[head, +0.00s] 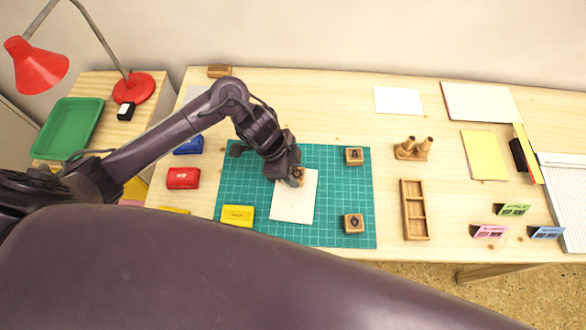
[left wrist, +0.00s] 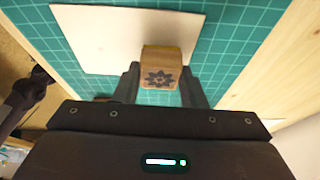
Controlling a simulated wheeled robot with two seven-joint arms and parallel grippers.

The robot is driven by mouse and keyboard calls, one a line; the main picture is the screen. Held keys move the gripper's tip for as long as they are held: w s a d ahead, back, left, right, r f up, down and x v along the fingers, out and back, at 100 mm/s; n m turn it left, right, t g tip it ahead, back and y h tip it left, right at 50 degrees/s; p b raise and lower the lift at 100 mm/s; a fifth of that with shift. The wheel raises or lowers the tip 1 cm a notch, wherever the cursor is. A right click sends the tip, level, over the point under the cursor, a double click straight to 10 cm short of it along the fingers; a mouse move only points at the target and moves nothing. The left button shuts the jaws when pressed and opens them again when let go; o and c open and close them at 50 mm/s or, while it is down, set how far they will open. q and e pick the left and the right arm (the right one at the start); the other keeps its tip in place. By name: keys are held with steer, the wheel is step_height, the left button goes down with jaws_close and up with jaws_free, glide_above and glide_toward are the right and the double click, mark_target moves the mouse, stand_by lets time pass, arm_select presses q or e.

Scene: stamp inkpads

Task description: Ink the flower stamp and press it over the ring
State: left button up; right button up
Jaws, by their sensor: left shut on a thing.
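The flower stamp (left wrist: 161,68) is a small wooden block with a dark flower mark on the face turned to the left wrist camera. My left gripper (left wrist: 160,84) is shut on it. In the head view, my left gripper (head: 298,177) is over the upper part of a white sheet (head: 292,205) on the green mat; the stamp (head: 299,174) is partly hidden by it. I cannot tell whether the stamp touches the sheet. No ring can be made out on the sheet. A yellow inkpad (head: 237,215) and a red inkpad (head: 183,178) lie to the left. My right gripper is not in view.
Two other wooden stamps stand on the mat (head: 335,190), one at the upper right (head: 354,155) and one at the lower right (head: 353,223). A blue inkpad (head: 188,146) lies left of the mat. A wooden divided tray (head: 404,212) and a stamp rack (head: 412,150) stand right of it.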

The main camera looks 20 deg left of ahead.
arm_select(q)
steer(key=shift+f, duration=0.2)
stand_by(0.4)
steer(key=shift+f+b, duration=0.35)
stand_by(0.8)
steer(key=shift+s+f, duration=0.15)
stand_by(0.9)
steer(key=shift+p, duration=0.45)
steer(key=shift+r+p, duration=0.65)
steer(key=shift+r, duration=0.05)
